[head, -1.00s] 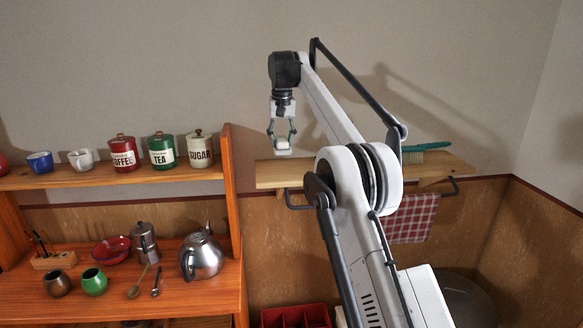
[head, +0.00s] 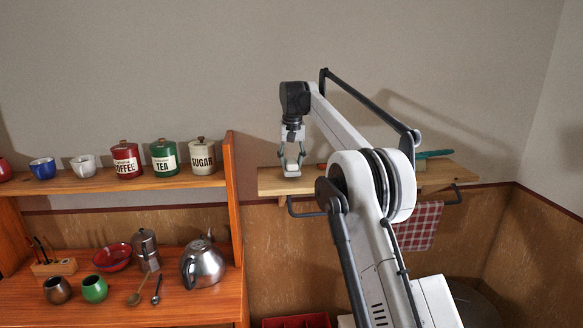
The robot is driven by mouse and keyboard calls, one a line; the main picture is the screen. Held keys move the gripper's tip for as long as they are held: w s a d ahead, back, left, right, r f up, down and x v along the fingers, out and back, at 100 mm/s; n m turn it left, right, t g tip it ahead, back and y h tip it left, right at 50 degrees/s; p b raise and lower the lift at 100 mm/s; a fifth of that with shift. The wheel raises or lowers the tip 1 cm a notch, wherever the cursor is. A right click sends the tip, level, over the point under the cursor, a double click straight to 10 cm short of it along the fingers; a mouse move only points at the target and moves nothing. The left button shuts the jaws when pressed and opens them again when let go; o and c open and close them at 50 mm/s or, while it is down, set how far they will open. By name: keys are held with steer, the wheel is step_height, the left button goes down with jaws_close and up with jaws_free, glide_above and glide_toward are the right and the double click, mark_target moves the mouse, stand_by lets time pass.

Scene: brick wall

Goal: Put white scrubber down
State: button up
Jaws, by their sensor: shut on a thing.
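The white scrubber (head: 291,173) is a small white block in the head view, at the left part of the wooden wall shelf (head: 268,180). My gripper (head: 292,166) points down and is shut on the scrubber. The scrubber appears at the height of the shelf's top surface, but I cannot tell for sure whether it touches the wood. My arm hides the middle of the shelf.
A green brush (head: 434,154) lies on the shelf's right end. A checked towel (head: 418,226) hangs from the rail below. Left stands an orange rack (head: 231,190) with canisters, including the sugar one (head: 202,157), and a kettle (head: 203,264). The shelf's left end is clear.

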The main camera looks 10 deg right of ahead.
mark_target(292, 163)
steer(key=shift+f, duration=0.9)
steer(key=shift+f, duration=0.15)
steer(key=o, duration=1.2)
steer(key=r, duration=0.4)
steer(key=s+r+p, duration=0.1)
steer(key=r, duration=0.7)
steer(key=shift+s+a+r, duration=0.1)
steer(key=shift+s, duration=0.25)
